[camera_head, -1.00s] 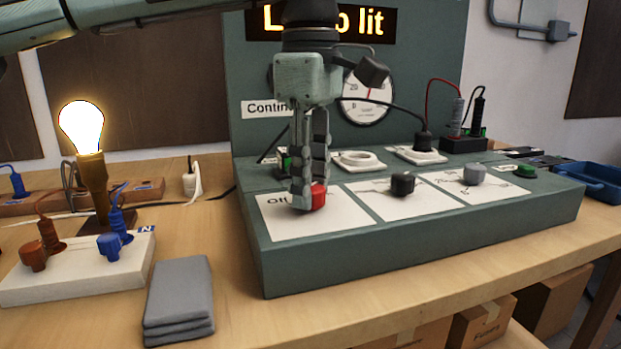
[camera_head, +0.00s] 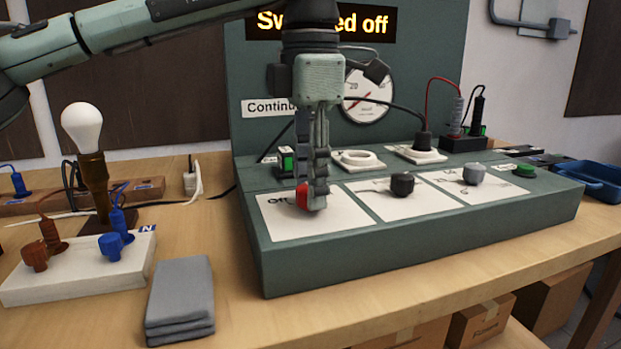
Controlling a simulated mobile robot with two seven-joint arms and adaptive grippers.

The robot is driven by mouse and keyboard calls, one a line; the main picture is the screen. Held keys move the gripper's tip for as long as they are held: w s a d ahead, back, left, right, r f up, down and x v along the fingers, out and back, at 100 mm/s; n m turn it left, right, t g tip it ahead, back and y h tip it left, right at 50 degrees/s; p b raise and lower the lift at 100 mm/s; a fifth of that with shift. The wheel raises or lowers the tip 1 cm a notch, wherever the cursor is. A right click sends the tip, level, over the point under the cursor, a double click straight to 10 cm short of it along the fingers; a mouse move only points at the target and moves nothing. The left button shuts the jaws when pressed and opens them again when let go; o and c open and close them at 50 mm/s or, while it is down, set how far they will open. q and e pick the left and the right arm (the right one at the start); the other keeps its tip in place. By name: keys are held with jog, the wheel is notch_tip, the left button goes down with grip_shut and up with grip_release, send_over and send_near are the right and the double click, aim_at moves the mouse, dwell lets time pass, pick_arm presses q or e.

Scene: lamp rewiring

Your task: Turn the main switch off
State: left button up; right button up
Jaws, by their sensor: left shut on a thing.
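The red main switch knob (camera_head: 302,195) stands on the white plate marked "Off" (camera_head: 275,222) at the left of the green bench panel (camera_head: 420,238). My left gripper (camera_head: 313,203) points down and is shut on the red knob, with its fingers hiding part of it. The display (camera_head: 365,25) reads "off" at its end; my arm covers its middle. The bulb (camera_head: 82,128) on the left is white and unlit. My right gripper is not in view.
A black knob (camera_head: 402,184), a grey knob (camera_head: 474,174) and a green button (camera_head: 525,170) sit to the right on the panel. A folded grey cloth (camera_head: 180,298) and a white terminal block (camera_head: 75,275) lie on the table at left. A gauge (camera_head: 370,97) is behind the gripper.

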pick_arm(q)
jog(key=n, duration=0.3)
jog(key=shift+n, duration=1.2)
jog(key=shift+n+b, duration=0.3)
jog(key=shift+n, duration=1.5)
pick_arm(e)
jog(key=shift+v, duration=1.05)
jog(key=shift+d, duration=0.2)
pick_arm(q)
jog(key=o, duration=1.2)
jog(key=shift+c, duration=0.2)
jog(key=shift+r, duration=0.1)
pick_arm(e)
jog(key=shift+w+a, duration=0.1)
